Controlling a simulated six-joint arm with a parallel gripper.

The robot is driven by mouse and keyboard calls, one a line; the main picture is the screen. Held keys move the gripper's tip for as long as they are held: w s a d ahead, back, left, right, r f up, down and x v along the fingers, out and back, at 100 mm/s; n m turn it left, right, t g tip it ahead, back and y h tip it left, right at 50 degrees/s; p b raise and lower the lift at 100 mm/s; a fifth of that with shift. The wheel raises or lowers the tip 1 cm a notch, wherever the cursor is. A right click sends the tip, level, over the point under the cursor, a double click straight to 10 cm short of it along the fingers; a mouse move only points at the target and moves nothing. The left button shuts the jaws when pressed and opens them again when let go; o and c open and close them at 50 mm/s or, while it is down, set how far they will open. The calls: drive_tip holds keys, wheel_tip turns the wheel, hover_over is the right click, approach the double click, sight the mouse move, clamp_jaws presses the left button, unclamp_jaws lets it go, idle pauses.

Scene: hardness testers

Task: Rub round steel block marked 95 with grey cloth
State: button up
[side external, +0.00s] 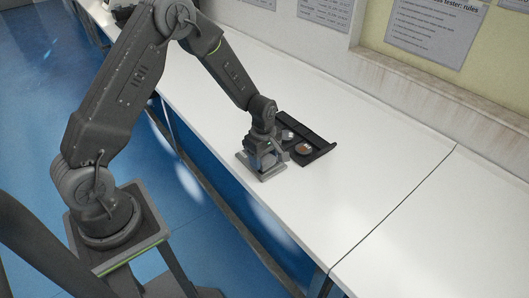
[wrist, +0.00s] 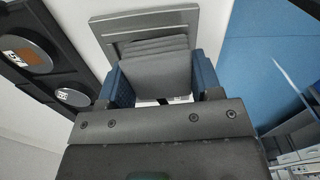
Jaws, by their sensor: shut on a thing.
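My gripper (wrist: 163,80) has its blue fingers on either side of a grey folded cloth (wrist: 160,62) and is shut on it. In the side view my gripper (side external: 266,160) points down at a square grey tray (side external: 268,178), whose rim also shows behind the cloth in the wrist view (wrist: 150,20). I cannot tell whether the cloth touches the tray. Two round steel blocks lie in a black holder: one with an orange-brown label (wrist: 38,62) and one with a white label (wrist: 64,96). I cannot read either label surely, so I cannot tell which is marked 95.
The black holder (side external: 321,154) lies just right of and behind the grey tray on a white bench (side external: 375,180). The bench to the right is clear up to a dark seam. A wall with notices runs along the back, and the bench's front edge is close to the tray.

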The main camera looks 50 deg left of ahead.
drive_tip(key=shift+s+d+r, duration=0.1)
drive_tip(key=shift+r, duration=1.95)
drive_tip(key=shift+s+d+r, duration=0.1)
drive_tip(key=shift+r, duration=1.95)
drive_tip(key=shift+f, duration=0.15)
